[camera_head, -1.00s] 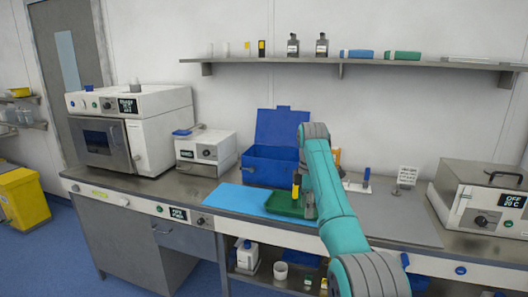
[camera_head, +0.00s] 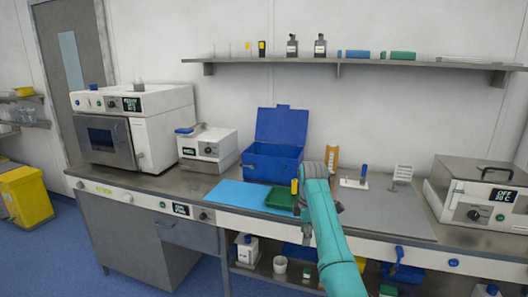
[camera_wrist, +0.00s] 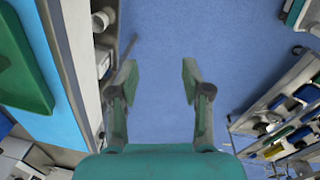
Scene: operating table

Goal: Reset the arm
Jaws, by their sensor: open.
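My gripper (camera_wrist: 158,80) shows in the wrist view with its two fingers apart and nothing between them. Blue floor lies beyond the fingers. A green tray (camera_head: 278,198) lies on a light blue mat (camera_head: 232,194), just left of my arm. A yellow-topped item (camera_head: 294,187) stands at the tray's right end, beside my arm. In the wrist view the green tray (camera_wrist: 28,65) shows at the upper left.
An open blue box (camera_head: 270,164) stands behind the tray. A white oven (camera_head: 135,128) and a small white device (camera_head: 207,148) stand left. A metal bath (camera_head: 480,190) stands right. The grey mat (camera_head: 390,212) has free room. A shelf (camera_head: 380,62) runs above.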

